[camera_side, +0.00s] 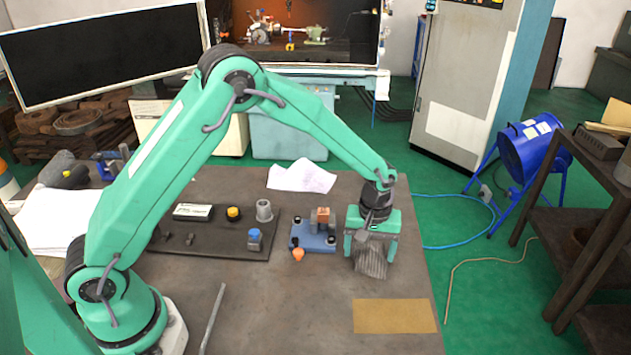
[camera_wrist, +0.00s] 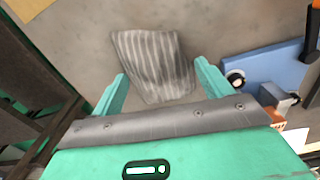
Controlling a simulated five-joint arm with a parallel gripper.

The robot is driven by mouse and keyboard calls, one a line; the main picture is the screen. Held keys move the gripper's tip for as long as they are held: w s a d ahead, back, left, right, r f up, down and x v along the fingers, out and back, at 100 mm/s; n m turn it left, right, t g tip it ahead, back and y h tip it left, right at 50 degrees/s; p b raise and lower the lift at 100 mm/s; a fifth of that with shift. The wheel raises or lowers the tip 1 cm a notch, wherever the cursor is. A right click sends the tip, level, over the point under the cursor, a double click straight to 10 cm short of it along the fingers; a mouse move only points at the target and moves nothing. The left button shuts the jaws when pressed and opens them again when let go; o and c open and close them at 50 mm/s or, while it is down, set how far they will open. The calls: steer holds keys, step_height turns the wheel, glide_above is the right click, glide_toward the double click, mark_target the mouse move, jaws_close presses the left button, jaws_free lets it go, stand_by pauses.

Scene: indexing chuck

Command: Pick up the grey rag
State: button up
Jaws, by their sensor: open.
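The grey rag (camera_side: 371,264) with light stripes lies crumpled on the table, just below my gripper (camera_side: 372,252) in the side view. In the wrist view the striped rag (camera_wrist: 154,62) lies ahead of and between the two green fingers of my gripper (camera_wrist: 160,85). My gripper is open, with nothing held between its fingers. The fingers hide part of the rag's edges in the side view. I cannot tell whether the fingertips touch the table.
A blue fixture (camera_side: 314,236) with a copper-coloured block stands close left of the rag. A dark tray (camera_side: 215,243) with small parts lies further left. A tan mat (camera_side: 395,316) lies in front of the rag, at the table's front right. A metal rod (camera_side: 213,318) lies at the front left.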

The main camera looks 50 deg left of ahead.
mark_target(370, 249)
steer(key=c, duration=1.1)
steer(key=shift+o, duration=0.2)
steer(key=shift+r, duration=0.1)
steer(key=shift+r, duration=0.75)
step_height(370, 249, up, 2)
steer(key=shift+r, duration=0.2)
steer(key=s+d+r, duration=0.7)
steer(key=s+d, duration=0.1)
steer(key=shift+d, duration=0.15)
steer(key=shift+s, duration=0.1)
